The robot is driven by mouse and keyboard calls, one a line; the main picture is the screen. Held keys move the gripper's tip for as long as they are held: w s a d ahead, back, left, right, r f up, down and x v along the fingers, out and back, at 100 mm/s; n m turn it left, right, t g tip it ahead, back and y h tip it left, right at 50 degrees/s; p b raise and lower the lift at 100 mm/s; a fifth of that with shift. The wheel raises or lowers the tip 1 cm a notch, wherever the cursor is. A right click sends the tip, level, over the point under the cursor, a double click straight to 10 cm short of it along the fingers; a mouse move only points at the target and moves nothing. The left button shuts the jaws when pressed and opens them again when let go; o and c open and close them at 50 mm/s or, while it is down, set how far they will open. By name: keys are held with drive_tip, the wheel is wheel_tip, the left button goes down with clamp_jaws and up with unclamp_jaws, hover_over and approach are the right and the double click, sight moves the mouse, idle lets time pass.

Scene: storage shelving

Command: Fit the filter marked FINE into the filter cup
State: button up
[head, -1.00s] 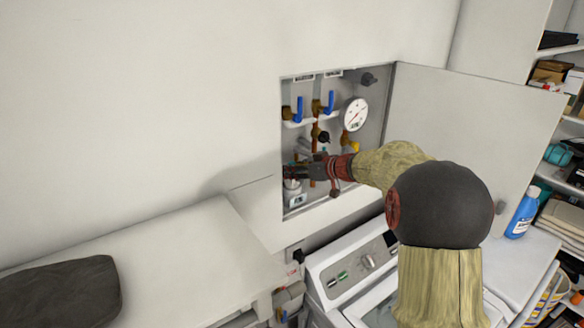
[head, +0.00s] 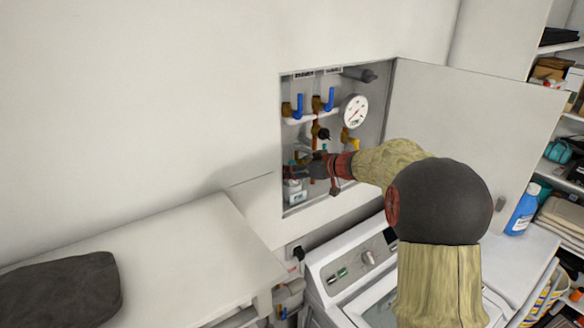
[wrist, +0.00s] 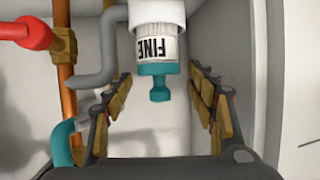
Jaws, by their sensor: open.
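The filter marked FINE (wrist: 156,48) is at the top middle of the wrist view, its lettering upside down there. It has a white body with a teal knobbed end (wrist: 159,82) facing me. Its far end is inside a white round collar (wrist: 158,12), which may be the filter cup; I cannot tell how deep it sits. My gripper (wrist: 160,88) is open, one finger on each side of the teal end, with visible gaps. In the head view my gripper (head: 310,168) is inside the wall cabinet, near a small white labelled thing (head: 295,191); the filter is hard to make out there.
The cabinet holds blue-handled valves (head: 299,104), a round gauge (head: 355,111) and copper pipe (wrist: 64,45). A red fitting (wrist: 28,32) and grey bent pipe (wrist: 95,75) lie left of my fingers. The open cabinet door (head: 460,120) stands right of my arm; a washing machine (head: 325,262) is below.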

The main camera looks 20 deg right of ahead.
drive_tip(key=v, duration=1.2)
